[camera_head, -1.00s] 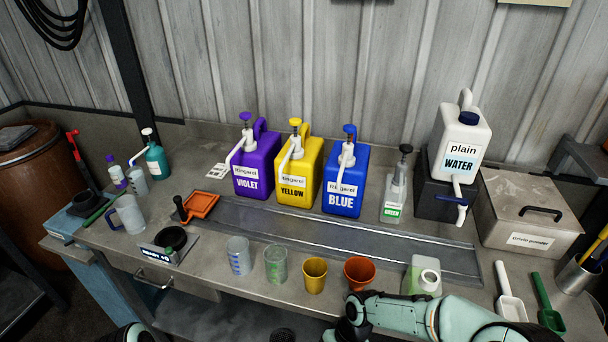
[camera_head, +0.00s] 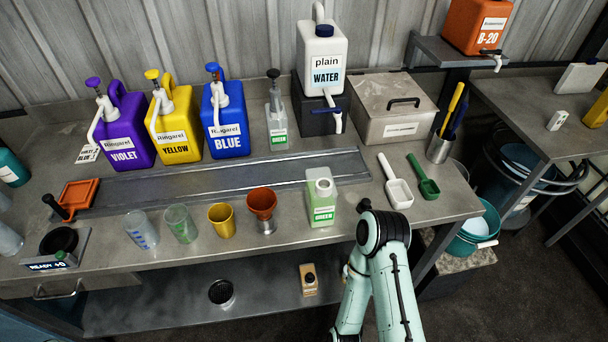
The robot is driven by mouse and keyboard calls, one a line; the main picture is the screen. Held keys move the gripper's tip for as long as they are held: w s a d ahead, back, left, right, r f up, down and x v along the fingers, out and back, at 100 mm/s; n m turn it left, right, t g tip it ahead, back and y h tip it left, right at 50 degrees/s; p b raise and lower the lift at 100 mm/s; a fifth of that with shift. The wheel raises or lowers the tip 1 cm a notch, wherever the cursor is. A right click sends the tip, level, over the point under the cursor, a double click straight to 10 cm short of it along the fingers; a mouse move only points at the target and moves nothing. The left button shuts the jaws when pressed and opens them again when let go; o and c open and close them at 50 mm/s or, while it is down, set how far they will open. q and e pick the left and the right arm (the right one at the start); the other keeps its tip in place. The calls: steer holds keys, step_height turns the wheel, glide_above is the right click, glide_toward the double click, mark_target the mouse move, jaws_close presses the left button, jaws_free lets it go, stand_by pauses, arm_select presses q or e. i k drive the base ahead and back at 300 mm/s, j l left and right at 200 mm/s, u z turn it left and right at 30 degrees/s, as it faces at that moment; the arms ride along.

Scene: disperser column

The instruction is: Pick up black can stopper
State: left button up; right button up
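I cannot tell for certain which thing is the black can stopper. A dark round piece (camera_head: 221,292) lies on the lower shelf, and a small tan container with a black top (camera_head: 309,279) stands to its right. A pale green can (camera_head: 322,203) with an open white neck stands at the front edge of the bench. My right arm comes up from the bottom, its bent joint just right of the can. No gripper fingers show on it, and my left gripper is out of view.
Violet (camera_head: 124,136), yellow (camera_head: 173,124) and blue (camera_head: 225,122) dispensers stand behind a metal tray (camera_head: 230,181). White (camera_head: 397,183) and green (camera_head: 424,179) scoops lie right of the can.

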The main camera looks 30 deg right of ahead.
mark_target(365, 204)
steer(key=z, duration=1.55)
